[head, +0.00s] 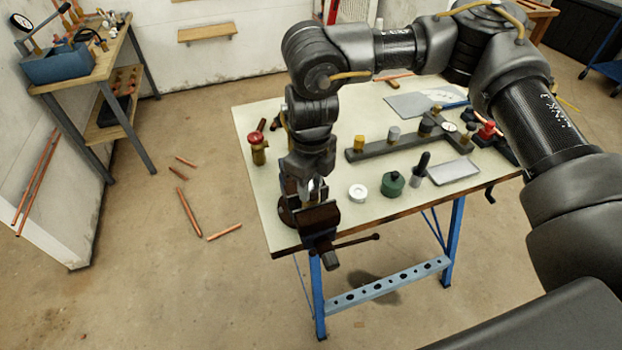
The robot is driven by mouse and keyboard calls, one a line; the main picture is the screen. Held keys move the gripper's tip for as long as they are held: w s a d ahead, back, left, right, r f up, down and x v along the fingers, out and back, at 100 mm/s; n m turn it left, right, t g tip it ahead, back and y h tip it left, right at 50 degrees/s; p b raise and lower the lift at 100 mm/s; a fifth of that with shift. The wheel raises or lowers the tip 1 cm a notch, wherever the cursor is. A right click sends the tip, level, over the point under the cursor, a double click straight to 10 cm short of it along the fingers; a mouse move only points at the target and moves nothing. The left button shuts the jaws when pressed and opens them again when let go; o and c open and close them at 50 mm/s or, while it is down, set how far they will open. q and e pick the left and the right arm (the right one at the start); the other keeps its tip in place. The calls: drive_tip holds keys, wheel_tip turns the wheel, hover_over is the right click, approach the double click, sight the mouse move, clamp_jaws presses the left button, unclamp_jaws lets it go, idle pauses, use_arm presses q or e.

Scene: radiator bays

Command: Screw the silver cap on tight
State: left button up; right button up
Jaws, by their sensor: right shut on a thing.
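My right gripper (312,188) points down over the vise (318,222) at the table's front left corner. It is shut on a small silvery piece (316,192), which looks like the silver cap. The fingers and the vise hide most of it. I cannot tell how it sits on what is below it, or whether it is straight. My left gripper is not in view.
On the table (300,240) stand a red-topped brass valve (258,148), a white ring (357,192), a green round part (393,183) and a dark bar (385,150) with several fittings. A grey tray (453,171) lies to the right. Copper pipes (189,212) lie on the floor.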

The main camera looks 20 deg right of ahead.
drive_tip(key=m+p, duration=0.1)
drive_tip(key=m, duration=0.7)
drive_tip(key=shift+f+p, duration=0.1)
drive_tip(key=shift+p, duration=0.25)
drive_tip(key=o, duration=1)
drive_tip(key=shift+c, duration=0.2)
